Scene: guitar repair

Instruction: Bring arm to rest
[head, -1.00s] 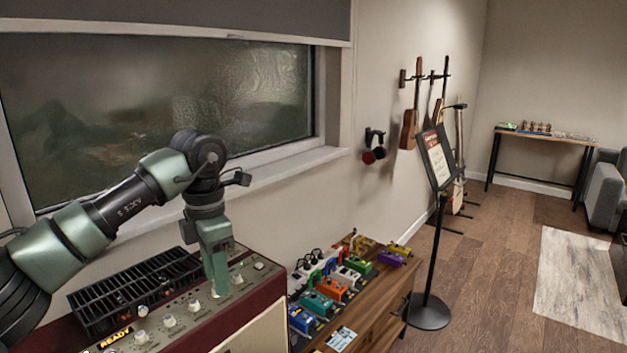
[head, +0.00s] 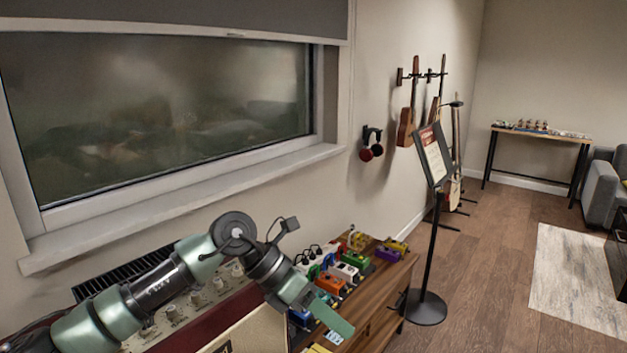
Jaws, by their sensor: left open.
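My left arm comes in from the lower left, with a green and black wrist. My left gripper (head: 328,316) is open and points down to the right. It hangs in front of the amplifier's right end and the near part of the pedal cabinet, apart from the knobs. I see nothing held in it, though its fingertips show only from the side. The amplifier (head: 255,335) with its row of knobs is partly hidden behind my arm. My right arm and gripper are not in view.
Several coloured pedals (head: 345,271) stand on a wooden cabinet (head: 385,318) right beside my gripper. A music stand (head: 432,240) stands to the right. Guitars (head: 407,120) and headphones (head: 371,146) hang on the wall. A window sill (head: 200,202) runs behind my arm.

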